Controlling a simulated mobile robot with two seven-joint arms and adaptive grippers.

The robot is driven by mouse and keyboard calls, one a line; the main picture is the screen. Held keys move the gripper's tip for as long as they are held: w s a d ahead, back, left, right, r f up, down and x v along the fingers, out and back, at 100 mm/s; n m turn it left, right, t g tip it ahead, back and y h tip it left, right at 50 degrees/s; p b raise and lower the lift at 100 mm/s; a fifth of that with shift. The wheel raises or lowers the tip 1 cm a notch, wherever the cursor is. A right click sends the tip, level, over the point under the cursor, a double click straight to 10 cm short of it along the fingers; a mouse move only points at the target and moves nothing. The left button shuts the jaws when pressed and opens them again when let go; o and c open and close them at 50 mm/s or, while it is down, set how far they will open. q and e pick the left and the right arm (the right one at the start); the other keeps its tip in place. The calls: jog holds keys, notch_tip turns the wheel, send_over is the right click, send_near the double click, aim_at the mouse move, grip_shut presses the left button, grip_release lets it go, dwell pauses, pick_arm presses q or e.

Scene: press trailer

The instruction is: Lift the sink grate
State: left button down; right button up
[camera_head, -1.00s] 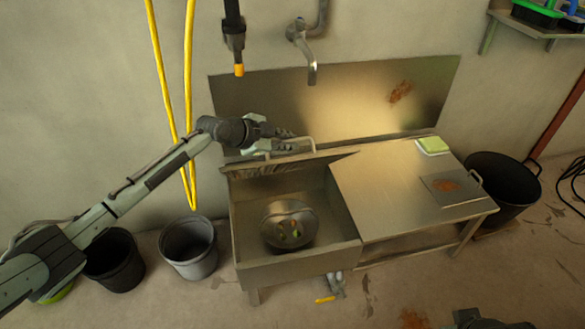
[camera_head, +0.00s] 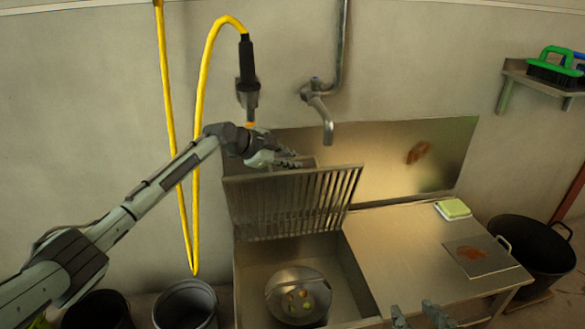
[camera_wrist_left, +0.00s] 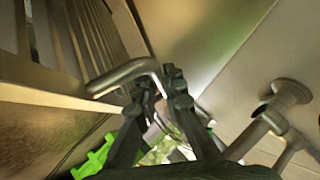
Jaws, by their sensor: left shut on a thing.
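The sink grate (camera_head: 292,205) is a slatted metal panel, raised at a steep tilt over the sink basin (camera_head: 252,267). Its lower edge is near the back of the basin. My left gripper (camera_head: 290,160) is shut on the grate's bar handle at the top edge. The left wrist view shows the handle (camera_wrist_left: 128,74) at the fingers (camera_wrist_left: 160,85), with the slats (camera_wrist_left: 75,40) to the left. My right gripper (camera_head: 416,315) shows at the bottom edge, its two fingers apart, with nothing seen between them.
A round metal strainer (camera_head: 298,295) with food scraps lies in the basin. A faucet (camera_head: 324,110) and a hanging sprayer (camera_head: 248,80) are close above the grate. Buckets (camera_head: 186,305) stand left.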

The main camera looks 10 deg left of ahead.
pick_arm(q)
jog(key=shift+w+a+r, duration=0.1)
jog(key=shift+w, duration=0.15)
jog(key=c, duration=1.6)
grip_release()
jog(key=v, duration=1.2)
